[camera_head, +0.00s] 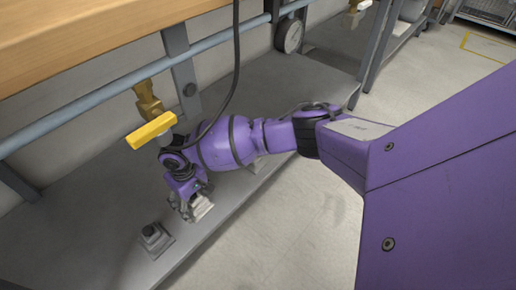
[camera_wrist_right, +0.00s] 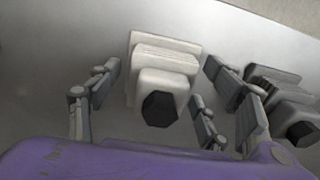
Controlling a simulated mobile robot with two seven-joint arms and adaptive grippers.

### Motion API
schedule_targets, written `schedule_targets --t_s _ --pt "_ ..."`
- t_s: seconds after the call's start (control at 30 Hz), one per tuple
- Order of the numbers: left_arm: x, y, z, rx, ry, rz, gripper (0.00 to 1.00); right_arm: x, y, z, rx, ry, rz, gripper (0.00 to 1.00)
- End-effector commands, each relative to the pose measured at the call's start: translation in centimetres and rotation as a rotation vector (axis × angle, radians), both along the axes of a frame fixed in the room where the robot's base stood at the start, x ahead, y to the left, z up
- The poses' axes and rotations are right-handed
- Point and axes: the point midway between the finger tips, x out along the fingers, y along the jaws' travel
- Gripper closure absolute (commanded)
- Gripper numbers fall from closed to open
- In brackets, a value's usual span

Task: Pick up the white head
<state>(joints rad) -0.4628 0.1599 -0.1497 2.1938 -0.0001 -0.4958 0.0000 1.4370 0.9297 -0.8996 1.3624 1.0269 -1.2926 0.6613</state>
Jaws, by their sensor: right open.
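The white head (camera_wrist_right: 152,70) is a stepped, block-like piece with a dark hexagonal end, seen in the right wrist view. In the head view it (camera_head: 203,209) sits on the grey lower shelf, partly hidden by my right gripper (camera_head: 190,205). My right gripper (camera_wrist_right: 158,76) is open, with one finger left of the white head and two fingers right of it. I see gaps between the fingers and the head in the wrist view. My left gripper is in neither view.
A similar grey head with a dark top (camera_head: 155,238) stands on the grey shelf (camera_head: 90,235), near the right gripper. A yellow-handled valve (camera_head: 151,131) hangs from a blue pipe (camera_head: 90,112) close to my right wrist. A wooden top (camera_head: 90,40) overhangs the shelf.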

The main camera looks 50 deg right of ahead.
Motion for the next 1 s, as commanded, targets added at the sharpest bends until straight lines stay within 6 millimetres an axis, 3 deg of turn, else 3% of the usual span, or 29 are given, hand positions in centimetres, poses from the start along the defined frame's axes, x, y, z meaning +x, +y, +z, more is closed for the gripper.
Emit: schedule_targets --t_s 0.1,0.23,0.77,1.0 --pt "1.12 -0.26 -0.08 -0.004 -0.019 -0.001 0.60 0.40 0.14 -0.05 0.002 -0.008 0.001 0.28" --pt "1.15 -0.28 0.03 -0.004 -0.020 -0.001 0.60 0.38 0.15 0.02 0.002 -0.008 0.001 0.28" --pt "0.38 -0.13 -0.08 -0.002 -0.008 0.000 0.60 0.31 0.14 -0.03 0.002 -0.007 0.001 0.98" --pt "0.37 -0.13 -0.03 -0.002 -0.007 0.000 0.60 0.40 0.17 0.18 0.003 -0.009 0.001 0.98"
